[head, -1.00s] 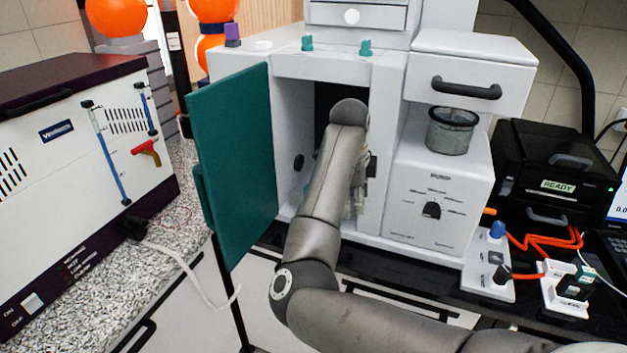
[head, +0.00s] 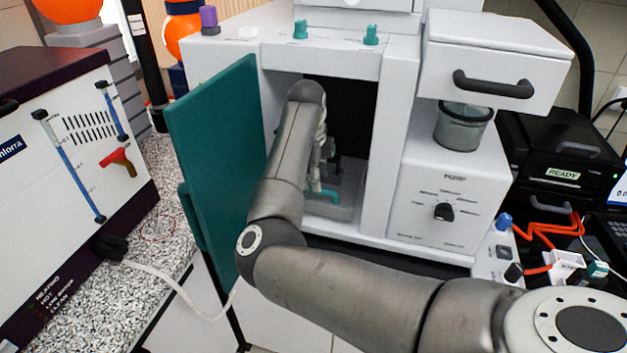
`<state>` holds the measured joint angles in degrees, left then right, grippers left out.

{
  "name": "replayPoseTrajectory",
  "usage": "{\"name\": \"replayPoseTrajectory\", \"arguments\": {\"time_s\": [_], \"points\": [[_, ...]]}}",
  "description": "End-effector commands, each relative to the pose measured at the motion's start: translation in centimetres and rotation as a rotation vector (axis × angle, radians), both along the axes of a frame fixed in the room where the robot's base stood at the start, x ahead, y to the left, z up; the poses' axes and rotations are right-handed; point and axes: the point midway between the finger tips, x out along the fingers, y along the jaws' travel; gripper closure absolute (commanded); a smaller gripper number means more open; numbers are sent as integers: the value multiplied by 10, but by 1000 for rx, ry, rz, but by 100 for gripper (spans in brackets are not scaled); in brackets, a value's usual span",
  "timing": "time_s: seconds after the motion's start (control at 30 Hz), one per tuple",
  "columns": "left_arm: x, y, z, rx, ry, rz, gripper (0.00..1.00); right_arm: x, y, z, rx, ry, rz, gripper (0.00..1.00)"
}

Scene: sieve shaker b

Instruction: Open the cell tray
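The white machine's compartment (head: 347,112) stands open, with its teal door (head: 215,150) swung out to the left. Low inside is a grey tray-like part (head: 340,212) with a teal handle (head: 325,192) at its front; I take it for the cell tray. My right gripper (head: 326,165) is inside the compartment, just above and close to the teal handle. My own forearm hides much of it, so I cannot tell whether its fingers are apart or touch the handle. My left gripper is not in view.
A white drawer with a dark handle (head: 493,84) juts out at the upper right, above a grey mesh-like cup (head: 462,128). A purple-topped white unit (head: 75,150) stands at the left. Orange cables and a power strip lie at the lower right.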

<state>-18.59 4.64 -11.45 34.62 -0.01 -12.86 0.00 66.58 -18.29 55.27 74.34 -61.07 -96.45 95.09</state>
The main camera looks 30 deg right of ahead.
Motion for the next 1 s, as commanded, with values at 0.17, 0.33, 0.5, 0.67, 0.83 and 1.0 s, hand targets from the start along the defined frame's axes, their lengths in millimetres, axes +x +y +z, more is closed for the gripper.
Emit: {"name": "replayPoseTrajectory", "arguments": {"time_s": [0.17,0.33,0.5,0.67,0.83,1.0], "points": [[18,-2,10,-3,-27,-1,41,3,-4,-25,1,2,0,63],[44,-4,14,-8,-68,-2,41,5,-5,-38,1,-1,0,63],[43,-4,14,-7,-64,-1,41,5,-6,-40,1,-1,0,63],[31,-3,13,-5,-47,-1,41,5,-6,-40,1,-1,0,68],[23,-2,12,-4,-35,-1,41,5,-6,-40,1,-1,0,90],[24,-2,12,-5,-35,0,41,5,-6,-39,1,-1,-1,100]]}}
